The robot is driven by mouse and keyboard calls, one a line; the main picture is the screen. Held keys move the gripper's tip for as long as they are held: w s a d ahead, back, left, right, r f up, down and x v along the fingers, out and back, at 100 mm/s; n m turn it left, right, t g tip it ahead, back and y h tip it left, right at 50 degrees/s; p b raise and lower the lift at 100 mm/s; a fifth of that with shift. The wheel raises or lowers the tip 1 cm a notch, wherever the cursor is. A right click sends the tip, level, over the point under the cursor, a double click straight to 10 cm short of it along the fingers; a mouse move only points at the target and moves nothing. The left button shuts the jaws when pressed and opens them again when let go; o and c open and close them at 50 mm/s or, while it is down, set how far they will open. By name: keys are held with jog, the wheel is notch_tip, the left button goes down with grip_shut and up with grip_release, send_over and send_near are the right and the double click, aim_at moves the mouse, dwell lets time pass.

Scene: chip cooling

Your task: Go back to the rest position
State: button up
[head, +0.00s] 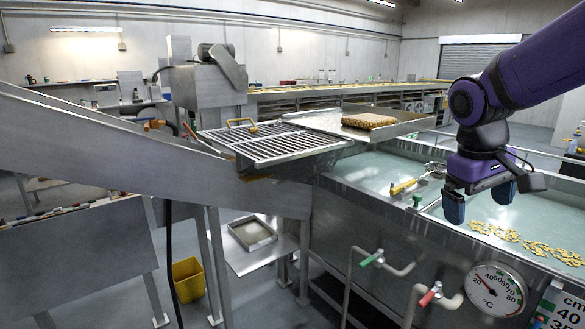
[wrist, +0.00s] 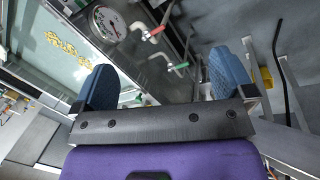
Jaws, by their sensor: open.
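My gripper (head: 479,205) hangs from the purple arm at the right of the head view, over the near part of the water tank (head: 345,187). Its two blue fingers are apart with nothing between them. In the wrist view my gripper (wrist: 160,88) also shows open and empty, its blue fingers at left and right.
A yellow-handled tool (head: 403,187) lies by the tank divider. A dial thermometer (head: 497,289) and red and green valves are on the front. A yellow bin (head: 188,280) stands on the floor.

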jog(key=s+r+m+t+y, duration=0.1)
jog(key=s+t, duration=0.1)
jog(key=s, duration=0.5)
jog(key=s+a+r+m+t+y, duration=0.1)
jog(key=s+r+t, duration=0.1)
jog(key=s, duration=0.6)
jog(key=shift+a+m+t+y, duration=0.2)
jog(key=shift+m+t+y, duration=0.1)
jog(key=shift+t, duration=0.3)
jog(key=shift+r, duration=0.1)
